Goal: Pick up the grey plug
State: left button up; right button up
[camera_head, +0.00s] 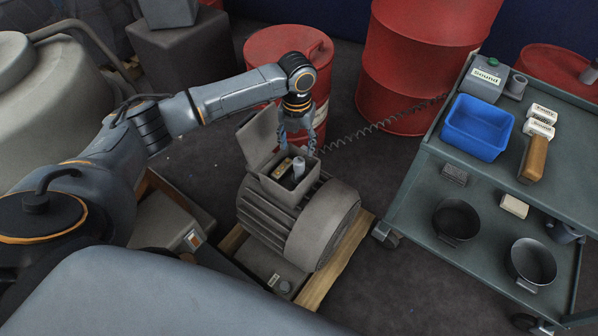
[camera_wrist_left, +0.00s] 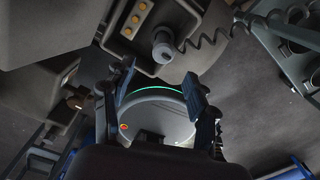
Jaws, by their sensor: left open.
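The grey plug (camera_head: 298,168) stands in the open terminal box (camera_head: 270,184) on top of the grey motor. In the left wrist view the plug (camera_wrist_left: 163,44) is a short grey cylinder with a dark coiled cable beside it. My left gripper (camera_head: 297,143) points down above the box, its fingers spread apart and empty. In the left wrist view the plug lies just beyond the open fingertips (camera_wrist_left: 158,82), apart from them. My right gripper is in neither view.
The box lid (camera_head: 259,138) stands open beside my left gripper. A coiled cable (camera_head: 380,124) runs right to the cart (camera_head: 405,190), which carries a blue bin (camera_head: 477,127). Red drums (camera_head: 415,65) stand behind. Dark floor lies between motor and cart.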

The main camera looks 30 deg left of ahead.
aim_at(299, 161)
pick_arm(q)
notch_tip(299, 161, down, 5)
jog(key=shift+f+b, duration=0.1)
jog(key=shift+b, duration=0.3)
jog(key=f, duration=0.2)
jog(key=f+b, duration=0.1)
jog(key=f, duration=0.1)
jog(key=shift+w+d+f, duration=0.15)
jog(key=shift+w+d, duration=0.05)
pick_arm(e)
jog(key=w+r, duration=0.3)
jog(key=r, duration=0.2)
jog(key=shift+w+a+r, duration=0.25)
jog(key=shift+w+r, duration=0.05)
